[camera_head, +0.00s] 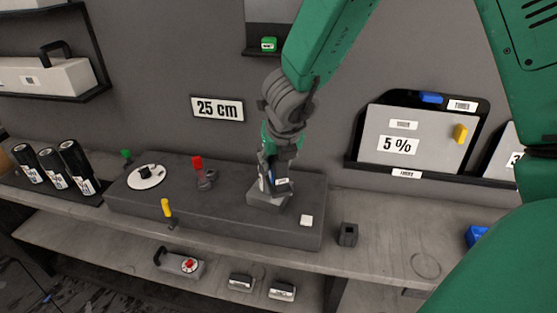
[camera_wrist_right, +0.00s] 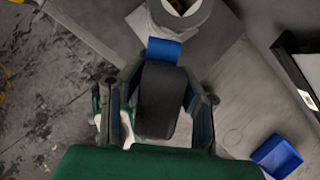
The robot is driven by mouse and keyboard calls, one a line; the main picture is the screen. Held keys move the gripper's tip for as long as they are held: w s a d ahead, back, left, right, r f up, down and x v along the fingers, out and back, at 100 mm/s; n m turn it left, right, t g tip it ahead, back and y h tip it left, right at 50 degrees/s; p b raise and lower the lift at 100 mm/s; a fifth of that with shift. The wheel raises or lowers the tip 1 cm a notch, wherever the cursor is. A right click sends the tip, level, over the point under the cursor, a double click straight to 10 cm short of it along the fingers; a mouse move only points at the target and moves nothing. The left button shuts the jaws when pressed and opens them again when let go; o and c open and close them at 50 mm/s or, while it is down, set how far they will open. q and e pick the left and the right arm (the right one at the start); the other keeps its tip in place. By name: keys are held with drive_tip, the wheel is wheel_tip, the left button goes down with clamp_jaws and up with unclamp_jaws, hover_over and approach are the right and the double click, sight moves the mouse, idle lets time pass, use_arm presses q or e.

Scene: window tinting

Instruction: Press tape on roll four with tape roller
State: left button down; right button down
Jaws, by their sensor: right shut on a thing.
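My right gripper (camera_head: 273,180) is above the right part of the dark grey raised block. In the right wrist view, my right gripper (camera_wrist_right: 162,95) is shut on a black-handled tool with a blue end (camera_wrist_right: 163,50), which looks like the tape roller. The blue end points at a pale ring-shaped thing (camera_wrist_right: 205,12); I cannot tell whether they touch. In the head view, a grey base (camera_head: 262,197) sits under the gripper, which partly hides it. Several black rolls with white labels (camera_head: 78,160) stand tilted at the far left. I cannot tell which is roll four. My left gripper is not in view.
A blue tray (camera_wrist_right: 277,157) is at lower right; the bench between is mostly clear.

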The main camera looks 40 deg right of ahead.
drive_tip(key=shift+w, duration=0.2)
drive_tip(key=shift+w+d+p, duration=0.3)
drive_tip(key=shift+d+p, duration=0.05)
drive_tip(key=shift+d, duration=0.25)
drive_tip(key=shift+w+a, duration=0.2)
drive_tip(key=shift+w, duration=0.1)
drive_tip(key=shift+w+d+p, duration=0.35)
drive_tip(key=shift+p, duration=0.1)
drive_tip(key=shift+w, duration=0.3)
idle(0.5)
